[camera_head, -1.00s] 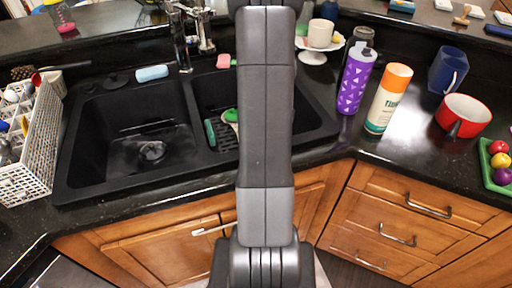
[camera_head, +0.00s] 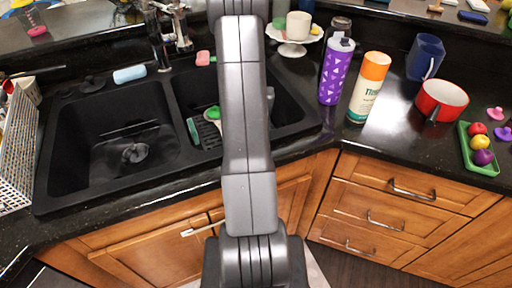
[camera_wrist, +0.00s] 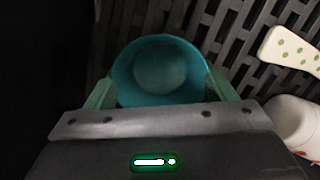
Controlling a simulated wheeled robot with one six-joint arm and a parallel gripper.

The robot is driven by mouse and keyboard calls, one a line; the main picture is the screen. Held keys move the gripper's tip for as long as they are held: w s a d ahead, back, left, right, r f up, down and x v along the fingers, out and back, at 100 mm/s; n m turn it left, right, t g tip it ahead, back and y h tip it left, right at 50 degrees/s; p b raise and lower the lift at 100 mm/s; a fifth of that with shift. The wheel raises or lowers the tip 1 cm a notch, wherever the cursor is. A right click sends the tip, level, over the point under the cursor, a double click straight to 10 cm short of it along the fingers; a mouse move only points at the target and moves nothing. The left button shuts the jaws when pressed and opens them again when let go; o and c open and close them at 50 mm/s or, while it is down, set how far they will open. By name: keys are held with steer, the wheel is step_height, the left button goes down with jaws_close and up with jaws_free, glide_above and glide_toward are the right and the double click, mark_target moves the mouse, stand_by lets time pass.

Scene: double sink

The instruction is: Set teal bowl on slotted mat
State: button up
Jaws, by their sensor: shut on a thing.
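The teal bowl (camera_wrist: 160,72) is between the two fingers of my gripper (camera_wrist: 162,88) in the wrist view. The gripper is shut on it. The grey slotted mat (camera_wrist: 215,52) lies below and behind the bowl in the wrist view. Whether the bowl touches the mat cannot be told. In the head view, part of the slotted mat (camera_head: 209,136) shows at the bottom of the right sink basin.
A white spotted handle (camera_wrist: 290,50) and a white rounded object (camera_wrist: 292,120) lie at the wrist view's right. A green-handled brush (camera_head: 213,114) is in the right basin. A purple bottle (camera_head: 336,70) and spray can (camera_head: 368,88) stand right of the sink.

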steer(key=shift+f, duration=0.15)
steer(key=o, duration=1.1)
step_height(320, 180, up, 12)
steer(key=d, duration=0.1)
steer(key=shift+w+r, duration=0.2)
steer(key=shift+w, duration=0.25)
steer(key=shift+f, duration=0.1)
